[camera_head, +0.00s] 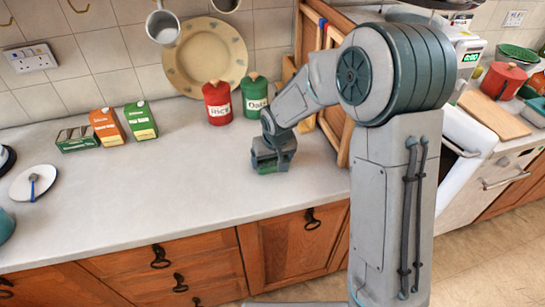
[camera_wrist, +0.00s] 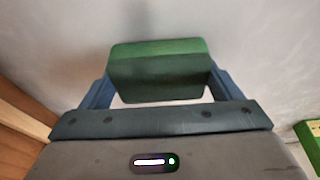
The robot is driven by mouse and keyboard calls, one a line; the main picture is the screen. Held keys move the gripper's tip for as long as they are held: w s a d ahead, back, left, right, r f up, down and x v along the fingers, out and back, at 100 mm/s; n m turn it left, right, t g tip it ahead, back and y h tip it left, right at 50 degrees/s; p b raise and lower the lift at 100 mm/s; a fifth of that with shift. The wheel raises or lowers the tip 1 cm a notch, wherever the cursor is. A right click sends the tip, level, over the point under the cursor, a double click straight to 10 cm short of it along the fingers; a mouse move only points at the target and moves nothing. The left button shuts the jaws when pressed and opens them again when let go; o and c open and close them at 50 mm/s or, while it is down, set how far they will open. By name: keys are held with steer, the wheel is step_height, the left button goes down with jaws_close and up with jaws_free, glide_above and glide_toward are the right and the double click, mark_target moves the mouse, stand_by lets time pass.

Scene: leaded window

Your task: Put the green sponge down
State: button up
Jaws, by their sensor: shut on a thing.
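The green sponge (camera_wrist: 160,72) is between the two fingers of my gripper (camera_wrist: 162,88) in the wrist view, with a finger against each side. In the head view my gripper (camera_head: 270,162) points down low over the light grey counter (camera_head: 190,185), in front of the green canister. A strip of the green sponge (camera_head: 266,169) shows at the fingertips there. I cannot tell whether the sponge touches the counter.
A red canister (camera_head: 217,103) and a green canister (camera_head: 254,95) stand behind my gripper by the tiled wall. Cartons (camera_head: 107,126) stand further left, and a white plate (camera_head: 33,182) lies at far left. Wooden boards (camera_head: 335,75) lean behind my arm. The middle counter is clear.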

steer(key=shift+f, duration=0.2)
steer(key=o, duration=0.9)
steer(key=shift+c, duration=0.2)
steer(key=shift+r, duration=0.1)
